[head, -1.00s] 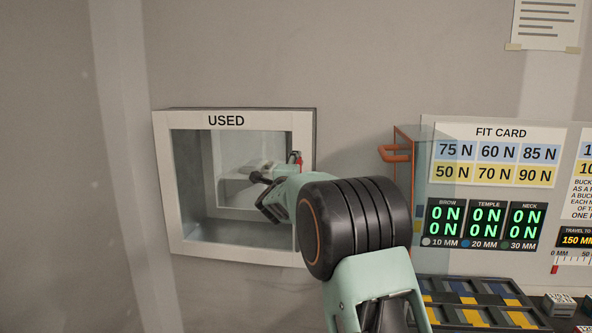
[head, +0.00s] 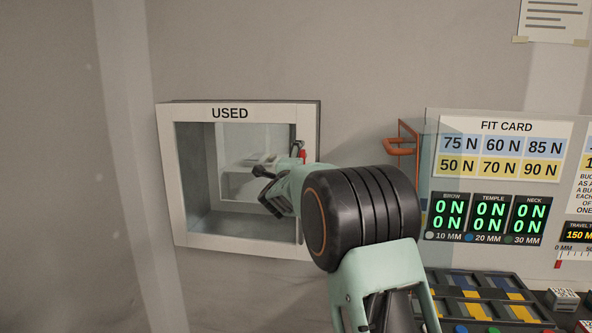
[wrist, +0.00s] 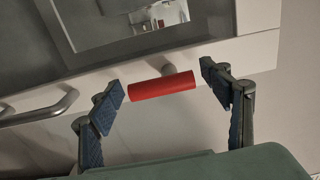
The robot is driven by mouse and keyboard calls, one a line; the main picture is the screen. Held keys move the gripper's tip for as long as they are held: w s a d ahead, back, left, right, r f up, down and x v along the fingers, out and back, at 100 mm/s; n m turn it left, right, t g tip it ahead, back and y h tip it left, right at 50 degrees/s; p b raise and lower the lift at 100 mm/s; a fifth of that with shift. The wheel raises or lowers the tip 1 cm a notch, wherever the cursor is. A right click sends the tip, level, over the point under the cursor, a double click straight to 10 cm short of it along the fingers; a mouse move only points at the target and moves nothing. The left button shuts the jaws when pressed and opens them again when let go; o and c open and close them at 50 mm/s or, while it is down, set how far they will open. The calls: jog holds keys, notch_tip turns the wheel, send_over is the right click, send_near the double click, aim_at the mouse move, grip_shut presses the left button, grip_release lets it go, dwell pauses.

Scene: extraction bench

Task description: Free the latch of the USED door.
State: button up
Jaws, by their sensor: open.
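The USED door (head: 240,248) is a white-framed glass hatch set in the wall at left in the head view, and it looks shut. A red latch handle (wrist: 162,88) sits on a short grey stem on the door's frame. It also shows in the head view as a small red piece (head: 303,156) at the door's right side. My gripper (wrist: 165,90) is open, with its blue-padded fingers on either side of the red latch handle. Gaps show between the handle and the fingers. In the head view my arm partly hides the door's right edge.
A grey bar handle (wrist: 45,112) is on the door frame beside the latch. An orange bracket (head: 400,147) juts out right of the door. The fit card panel (head: 505,150) and a tray with blue and yellow pieces (head: 480,292) stand at right.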

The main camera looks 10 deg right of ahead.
jog(key=v, duration=1.1)
